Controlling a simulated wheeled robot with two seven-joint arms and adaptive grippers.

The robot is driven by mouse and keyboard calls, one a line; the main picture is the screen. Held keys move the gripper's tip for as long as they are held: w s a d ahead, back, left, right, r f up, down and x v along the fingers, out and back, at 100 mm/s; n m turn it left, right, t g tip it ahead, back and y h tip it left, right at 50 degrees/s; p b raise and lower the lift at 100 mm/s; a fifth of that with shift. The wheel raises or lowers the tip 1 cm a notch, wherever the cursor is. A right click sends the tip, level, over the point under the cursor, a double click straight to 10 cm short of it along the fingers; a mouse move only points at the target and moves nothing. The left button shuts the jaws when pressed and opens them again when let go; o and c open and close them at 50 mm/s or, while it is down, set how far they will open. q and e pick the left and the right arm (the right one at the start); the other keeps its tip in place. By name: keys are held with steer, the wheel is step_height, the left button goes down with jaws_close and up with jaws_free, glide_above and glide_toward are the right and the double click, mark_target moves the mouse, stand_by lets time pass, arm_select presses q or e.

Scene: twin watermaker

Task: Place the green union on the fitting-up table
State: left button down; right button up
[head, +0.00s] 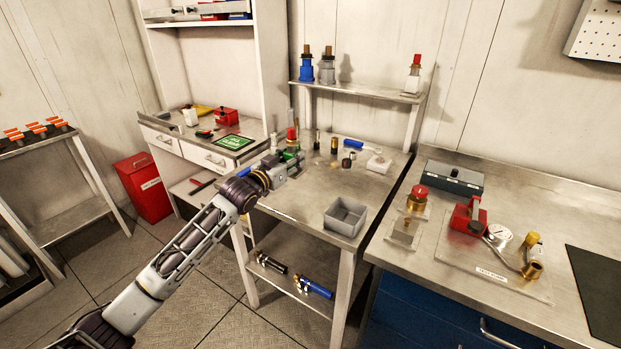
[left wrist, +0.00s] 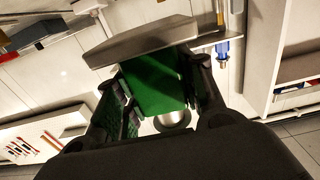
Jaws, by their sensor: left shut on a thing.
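The green union (left wrist: 155,85) is between the fingers of my left gripper (left wrist: 158,100) in the left wrist view, and the gripper is shut on it. In the head view my left gripper (head: 288,163) reaches over the left part of the fitting-up table (head: 305,198), a metal-topped table in the middle. Only a little green shows there, and the gripper hides most of it. I cannot tell whether the union touches the table top. A grey block (left wrist: 140,42) crosses the upper part of the green union in the left wrist view. My right gripper is not in view.
An open grey bin (head: 345,216) stands at the table's front right. Small fittings and a blue-handled tool (head: 357,144) lie toward the back. A shelf (head: 360,90) with blue, grey and red-topped parts is above. The table's front middle is clear.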

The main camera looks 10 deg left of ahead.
arm_select(q)
steer(key=shift+r, duration=0.1)
step_height(320, 180, down, 3)
steer(key=shift+f, duration=1)
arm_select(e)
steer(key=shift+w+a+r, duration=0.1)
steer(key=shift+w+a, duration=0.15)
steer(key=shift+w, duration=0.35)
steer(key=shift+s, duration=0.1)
